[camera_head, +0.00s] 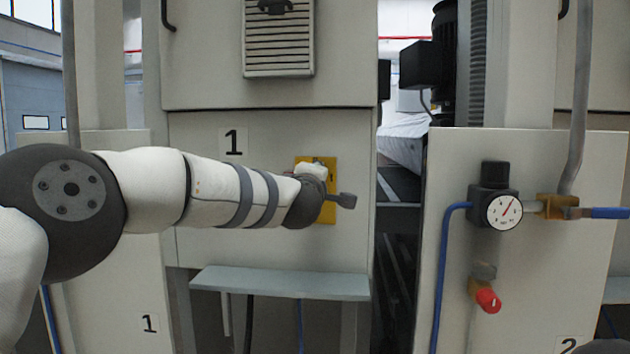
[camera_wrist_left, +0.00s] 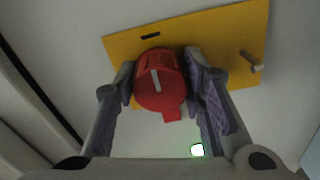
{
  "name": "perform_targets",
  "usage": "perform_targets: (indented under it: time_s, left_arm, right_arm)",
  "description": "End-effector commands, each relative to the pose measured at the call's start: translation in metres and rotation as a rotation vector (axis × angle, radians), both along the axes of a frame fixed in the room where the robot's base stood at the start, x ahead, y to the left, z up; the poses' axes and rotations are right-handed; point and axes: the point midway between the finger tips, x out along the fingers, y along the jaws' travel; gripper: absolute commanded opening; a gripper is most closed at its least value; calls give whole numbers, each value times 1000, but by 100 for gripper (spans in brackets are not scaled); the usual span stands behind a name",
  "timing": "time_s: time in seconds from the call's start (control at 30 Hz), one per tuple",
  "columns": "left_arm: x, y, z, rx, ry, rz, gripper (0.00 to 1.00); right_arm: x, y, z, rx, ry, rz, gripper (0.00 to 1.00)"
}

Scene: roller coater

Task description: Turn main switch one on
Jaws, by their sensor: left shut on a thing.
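Main switch one is a red round knob (camera_wrist_left: 160,80) with a white pointer line on a yellow plate (camera_wrist_left: 235,35). In the left wrist view the line runs nearly straight up and down, and a red tab sticks out below. My left gripper (camera_wrist_left: 158,72) has one finger on each side of the knob and is shut on it. In the head view the yellow plate (camera_head: 332,172) is on the cabinet panel marked 1, partly covered by my left arm; the knob and fingers are hidden there. My right gripper is not in view.
A small peg (camera_wrist_left: 251,61) sticks out of the plate's right side. A grey shelf (camera_head: 280,284) juts out below the panel. To the right are a pressure gauge (camera_head: 504,210), a red-capped valve (camera_head: 487,299) and a blue hose (camera_head: 440,270).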

Motion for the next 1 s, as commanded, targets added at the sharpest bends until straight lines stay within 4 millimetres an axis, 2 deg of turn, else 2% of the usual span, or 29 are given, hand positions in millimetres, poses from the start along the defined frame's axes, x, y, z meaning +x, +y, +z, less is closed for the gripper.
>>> perform_targets:
  time_s: [0.17,0.2,0.27,0.57,0.67,0.77,1.0]
  left_arm:
    - [0,1,1,3,-3,2,9]
    - [0,1,1,3,-3,2,44]
    - [0,1,1,2,-3,2,57]
    - [-1,0,0,1,-1,1,57]
    - [-7,1,1,2,1,0,57]
    - [-24,1,1,2,1,0,57]
    - [-82,3,2,1,-2,0,57]
  right_arm:
    - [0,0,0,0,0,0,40]
    - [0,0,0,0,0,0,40]
    - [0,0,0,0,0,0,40]
    - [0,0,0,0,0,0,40]
    - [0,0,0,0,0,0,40]
    - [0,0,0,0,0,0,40]
    - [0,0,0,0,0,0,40]
